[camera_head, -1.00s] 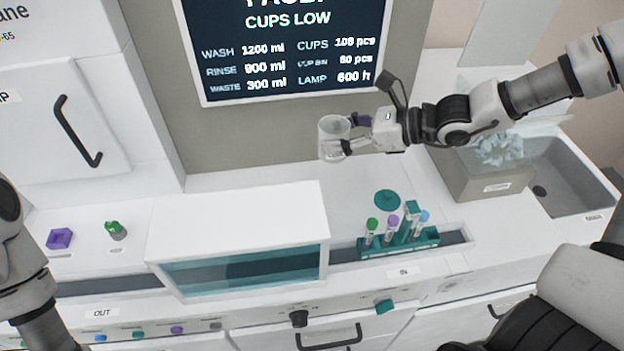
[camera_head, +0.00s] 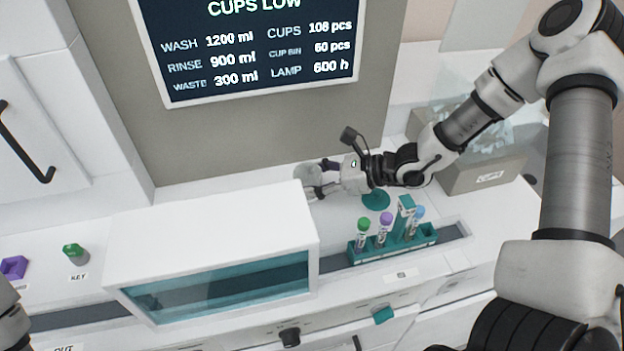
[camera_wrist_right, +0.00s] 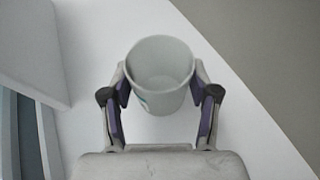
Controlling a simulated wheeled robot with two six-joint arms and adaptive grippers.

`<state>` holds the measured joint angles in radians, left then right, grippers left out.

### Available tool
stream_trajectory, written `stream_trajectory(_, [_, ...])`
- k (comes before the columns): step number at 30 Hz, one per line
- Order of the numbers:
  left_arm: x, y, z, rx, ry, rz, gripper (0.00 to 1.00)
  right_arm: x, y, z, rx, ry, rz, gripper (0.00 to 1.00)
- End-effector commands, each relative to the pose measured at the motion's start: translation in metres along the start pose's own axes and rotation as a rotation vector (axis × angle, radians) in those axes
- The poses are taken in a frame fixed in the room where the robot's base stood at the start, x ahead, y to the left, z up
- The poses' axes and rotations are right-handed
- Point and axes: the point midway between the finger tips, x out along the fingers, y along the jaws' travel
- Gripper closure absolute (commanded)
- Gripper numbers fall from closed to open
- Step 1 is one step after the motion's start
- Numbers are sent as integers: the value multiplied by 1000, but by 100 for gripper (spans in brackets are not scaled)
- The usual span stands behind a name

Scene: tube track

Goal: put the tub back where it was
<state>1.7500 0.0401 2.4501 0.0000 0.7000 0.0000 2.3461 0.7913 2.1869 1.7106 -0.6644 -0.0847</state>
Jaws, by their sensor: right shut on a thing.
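The tub (camera_wrist_right: 160,72) is a pale, open-topped cup. In the right wrist view it sits between the two purple-padded fingers of my right gripper (camera_wrist_right: 160,95), which is shut on it. It looks empty. In the head view the tub (camera_head: 308,180) is just behind the right end of the white-topped box, partly hidden by the box, with my right gripper (camera_head: 325,180) reaching it from the right. I cannot tell whether its base touches the counter. My left gripper is out of view; only a piece of my left arm shows at the lower left edge.
The white-topped box (camera_head: 215,235) with a teal window stands close on the left. A teal rack (camera_head: 395,245) with several capped tubes is in front, near a teal disc (camera_head: 376,199). A grey bin (camera_head: 485,175) is at right. The wall screen (camera_head: 260,50) is behind.

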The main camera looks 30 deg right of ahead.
Motion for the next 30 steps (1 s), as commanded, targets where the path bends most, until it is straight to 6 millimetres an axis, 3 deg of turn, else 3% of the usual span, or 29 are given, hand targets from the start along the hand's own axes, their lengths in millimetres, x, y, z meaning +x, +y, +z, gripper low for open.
stream_trajectory(10, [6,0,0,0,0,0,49,2,0,-4,-1,-1,0,75])
stream_trajectory(11, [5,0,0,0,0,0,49,2,0,-4,-1,-1,0,36])
stream_trajectory(12, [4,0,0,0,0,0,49,1,0,-3,-1,-1,0,22])
stream_trajectory(13, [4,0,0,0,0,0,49,1,0,-3,-1,-1,0,15])
stream_trajectory(25, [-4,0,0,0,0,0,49,-2,0,4,-1,-1,0,15])
stream_trajectory(30, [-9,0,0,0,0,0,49,-21,-2,4,2,-7,-4,15])
